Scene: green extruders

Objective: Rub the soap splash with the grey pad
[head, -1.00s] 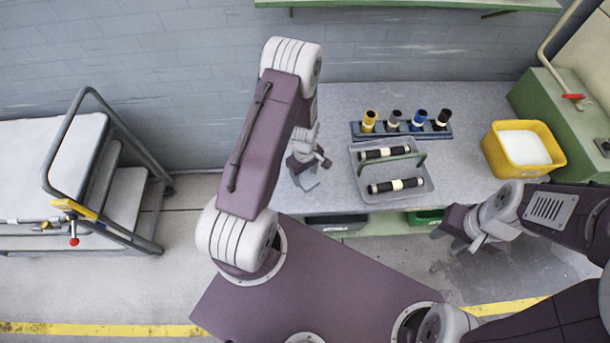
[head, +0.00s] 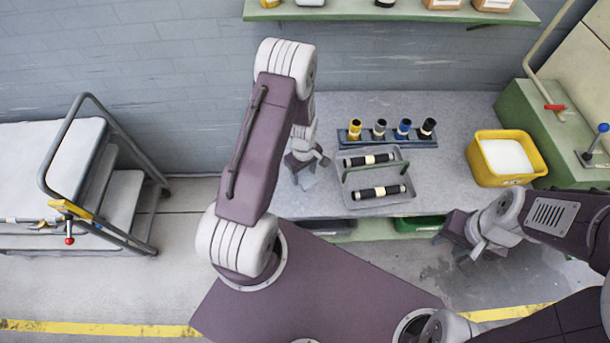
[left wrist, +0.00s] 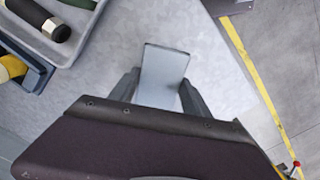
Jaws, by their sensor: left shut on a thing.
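My left gripper (head: 305,176) hangs over the left part of the grey bench, left of the grey tray. It is shut on the grey pad (left wrist: 163,75), a flat plate that stands out between the fingers in the left wrist view. In the head view the arm and fingers mostly hide the pad, and I cannot tell whether it touches the bench top. I cannot make out the soap splash on the bench in either view. My right gripper (head: 452,252) is in front of the bench, over the floor, with its fingers apart and empty.
A grey tray (head: 348,200) with a green handle and black rollers lies on the bench (head: 450,120). Behind it is a blue rack (head: 390,142) with several coloured cylinders. A yellow bin (head: 478,170) stands at the right. A shelf (head: 350,11) overhangs the back; a trolley (head: 135,185) stands left.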

